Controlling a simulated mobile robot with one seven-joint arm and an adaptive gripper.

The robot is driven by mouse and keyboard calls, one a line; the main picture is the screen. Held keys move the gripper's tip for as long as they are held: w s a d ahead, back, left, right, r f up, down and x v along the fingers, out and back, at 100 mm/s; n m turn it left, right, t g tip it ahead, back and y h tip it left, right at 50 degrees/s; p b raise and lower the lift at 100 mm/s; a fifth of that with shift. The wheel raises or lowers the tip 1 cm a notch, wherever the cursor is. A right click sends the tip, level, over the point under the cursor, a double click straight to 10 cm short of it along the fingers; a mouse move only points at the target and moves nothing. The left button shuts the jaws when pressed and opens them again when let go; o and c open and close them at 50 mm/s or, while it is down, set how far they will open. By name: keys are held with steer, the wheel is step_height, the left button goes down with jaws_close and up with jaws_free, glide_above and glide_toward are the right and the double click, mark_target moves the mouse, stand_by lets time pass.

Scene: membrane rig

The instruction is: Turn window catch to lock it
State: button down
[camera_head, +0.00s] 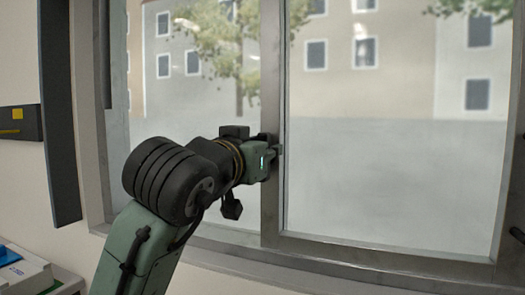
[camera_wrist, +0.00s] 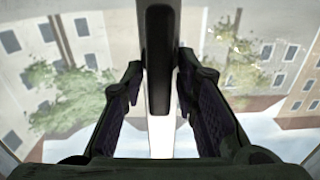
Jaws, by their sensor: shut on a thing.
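The window catch (camera_wrist: 158,55) is a dark, long, narrow lever in the wrist view. It lies along the pale window stile (camera_wrist: 161,140), between my two fingers. My gripper (camera_wrist: 160,75) is shut on the catch, with one finger on each side near the lever's free end. In the head view my gripper (camera_head: 274,152) is at the metal middle stile of the window (camera_head: 270,225), and it hides most or all of the catch there.
Glass panes (camera_head: 385,170) lie on both sides of the stile. A metal sill (camera_head: 350,262) runs below. A dark upright panel (camera_head: 58,110) stands on the left wall. A white and blue box (camera_head: 22,272) is at the lower left.

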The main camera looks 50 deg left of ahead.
steer(key=shift+d, duration=0.1)
steer(key=m, duration=0.2)
steer(key=m+b, duration=0.1)
steer(key=m, duration=0.1)
steer(key=shift+w+d+f, duration=0.15)
steer(key=m, duration=0.2)
steer(key=m+b, duration=0.1)
steer(key=m, duration=0.1)
steer(key=shift+w+d+f+m, duration=0.1)
steer(key=shift+d+f+m, duration=0.1)
steer(key=shift+m, duration=0.1)
steer(key=shift+d+f+m+b, duration=0.15)
steer(key=shift+m+b, duration=0.1)
steer(key=shift+m, duration=1.25)
steer(key=shift+a+f+m+b, duration=0.1)
steer(key=shift+m+b, duration=0.1)
steer(key=shift+m, duration=1.3)
steer(key=shift+d+f+m+b, duration=0.15)
steer(key=shift+m+b, duration=0.1)
steer(key=shift+m, duration=1.25)
steer(key=c, duration=1.5)
jaws_free()
